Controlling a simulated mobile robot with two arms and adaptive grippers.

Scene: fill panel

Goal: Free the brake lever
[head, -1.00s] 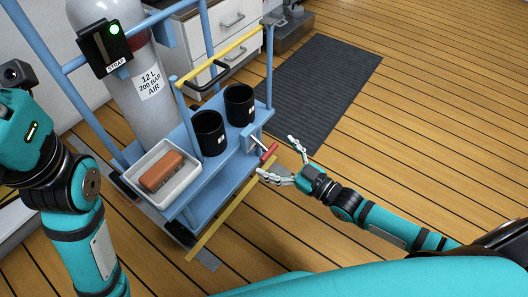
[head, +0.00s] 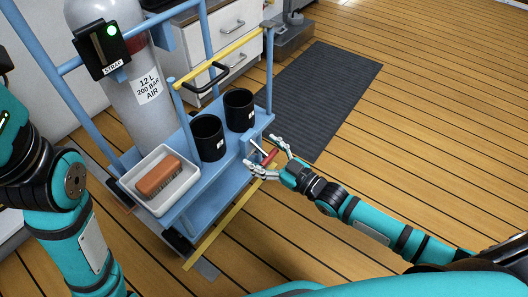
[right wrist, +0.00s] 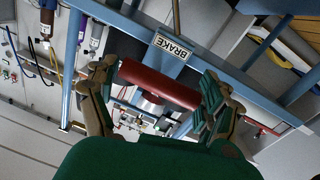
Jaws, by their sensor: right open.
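The brake lever has a red handle (head: 270,157) on the side of the blue trolley (head: 185,195). In the right wrist view the red handle (right wrist: 160,85) lies tilted below a plate marked BRAKE (right wrist: 173,46). My right gripper (head: 262,152) is open at the lever, its fingers on either side of the handle. In the right wrist view the gripper's fingers (right wrist: 158,78) stand near both ends of the handle; I cannot tell whether they touch it. My left arm shows at the left edge, but its gripper is out of view.
The trolley carries a grey gas cylinder (head: 135,75), two black cups (head: 208,138) and a white tray (head: 133,183) holding a brown brush-like block (head: 158,177). A dark mat (head: 320,95) lies on the open wooden floor.

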